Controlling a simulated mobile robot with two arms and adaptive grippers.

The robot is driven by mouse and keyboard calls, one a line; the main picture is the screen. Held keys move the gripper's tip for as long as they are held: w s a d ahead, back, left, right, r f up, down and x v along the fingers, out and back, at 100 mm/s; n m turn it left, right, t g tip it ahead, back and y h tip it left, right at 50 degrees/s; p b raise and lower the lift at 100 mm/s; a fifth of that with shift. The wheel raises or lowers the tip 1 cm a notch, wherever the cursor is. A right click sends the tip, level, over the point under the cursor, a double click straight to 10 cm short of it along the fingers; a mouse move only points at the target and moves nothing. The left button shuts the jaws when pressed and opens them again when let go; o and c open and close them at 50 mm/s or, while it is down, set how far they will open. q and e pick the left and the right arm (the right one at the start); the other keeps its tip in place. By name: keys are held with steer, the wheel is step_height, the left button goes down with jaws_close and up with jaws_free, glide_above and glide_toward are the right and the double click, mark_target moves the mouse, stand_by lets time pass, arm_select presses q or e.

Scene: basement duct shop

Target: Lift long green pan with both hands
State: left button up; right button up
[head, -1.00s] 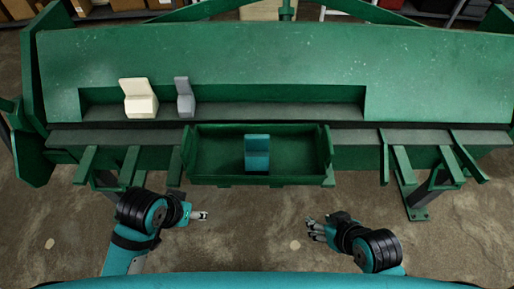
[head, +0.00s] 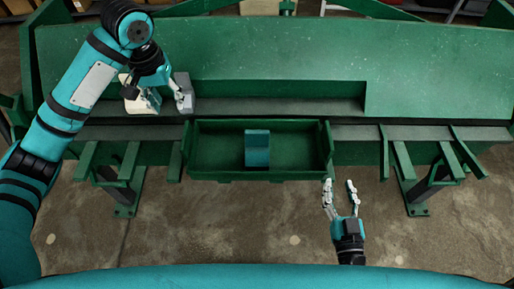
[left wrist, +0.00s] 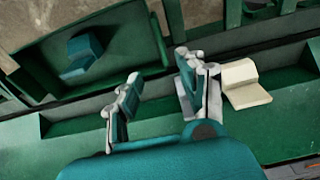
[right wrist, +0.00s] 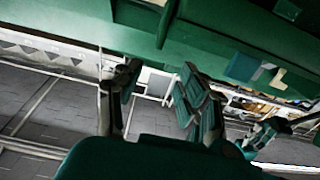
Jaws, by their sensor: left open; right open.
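The long green pan (head: 290,175) is an open tray at the front of the green machine, level in the head view. A teal block (head: 257,148) stands inside it. The pan also shows at upper left in the left wrist view (left wrist: 40,92). My left gripper (head: 167,98) is open over the shelf, behind and left of the pan, by the cream block (head: 132,101) and the grey block (head: 184,84), partly covering both. My right gripper (head: 339,188) is open, its fingers pointing forward, near the pan's front right corner. I see no contact with the pan.
The green machine (head: 430,85) spans the view, with a recessed shelf (head: 280,106) behind the pan. Green brackets (head: 400,160) stick out on both sides of the pan. The concrete floor (head: 220,225) in front of the pan is clear.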

mark_target(185, 134)
arm_select(q)
steer(key=shift+w, duration=0.1)
arm_select(e)
steer(key=shift+d, duration=0.1)
arm_select(q)
steer(key=f, duration=0.5)
steer(key=w+f, duration=0.1)
steer(key=f, duration=0.5)
steer(key=w+f, duration=0.1)
steer(key=f, duration=0.5)
arm_select(e)
steer(key=w, duration=1.7)
steer(key=shift+w, duration=0.25)
arm_select(q)
jaws_close()
arm_select(e)
jaws_close()
arm_select(q)
steer(key=shift+w+r, duration=0.15)
arm_select(e)
steer(key=shift+w+r, duration=0.1)
steer(key=shift+r, duration=0.1)
